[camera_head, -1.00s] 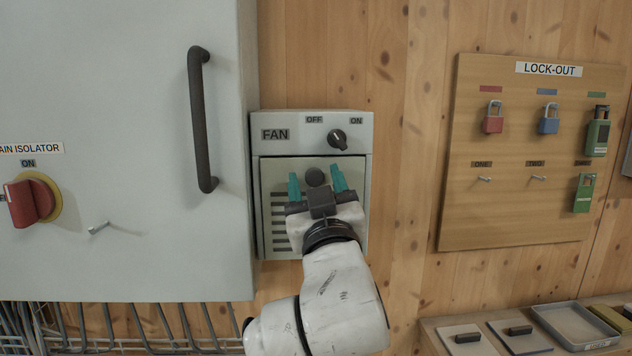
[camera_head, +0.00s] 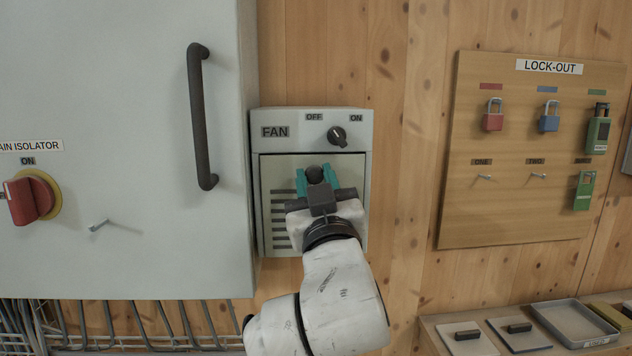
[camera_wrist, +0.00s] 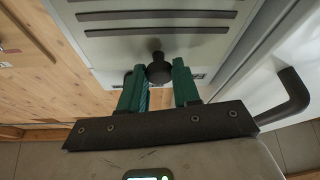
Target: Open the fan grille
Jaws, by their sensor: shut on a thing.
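The fan grille (camera_head: 281,215) is a grey slotted panel on the front of the box labelled FAN, and it looks closed. A round dark knob (camera_head: 315,173) sits on its upper part. My gripper (camera_head: 315,182) has its green fingers shut on the knob, one on each side. In the wrist view the knob (camera_wrist: 158,70) shows between the fingertips, and the grille's slots (camera_wrist: 160,22) run across the top. The gripper and wrist hide the lower right of the grille.
A dark rotary switch (camera_head: 337,136) sits just above the grille. The large grey cabinet (camera_head: 130,200) with a long dark handle (camera_head: 202,118) stands close on the left. The lock-out board (camera_head: 530,220) hangs on the right, with bare wood wall between.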

